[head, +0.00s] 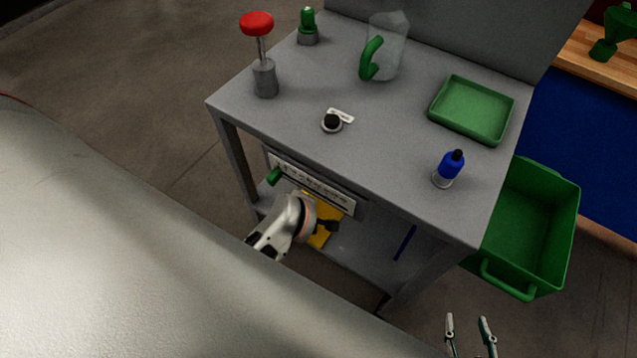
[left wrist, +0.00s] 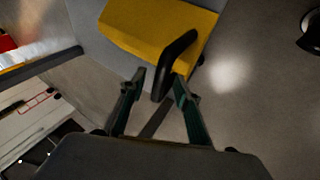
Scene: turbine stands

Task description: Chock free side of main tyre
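A yellow chock (head: 321,236) lies on the lower shelf of the grey stand, partly hidden by my left arm. In the left wrist view the yellow chock (left wrist: 160,28) shows its black handle (left wrist: 174,62). My left gripper (left wrist: 158,86) is open, with the lower end of the handle between its fingertips; I cannot tell whether they touch it. In the head view my left gripper (head: 328,226) is dark and small by the chock. My right gripper (head: 468,325) is open and empty at the bottom edge. No tyre is visible.
The grey stand (head: 400,145) holds a red-topped tool (head: 260,50), a clear jug (head: 390,45), a green tray (head: 472,108) and a blue bottle (head: 449,168). A green bin (head: 530,230) stands at its right. A large pale curved surface (head: 130,240) fills the left foreground.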

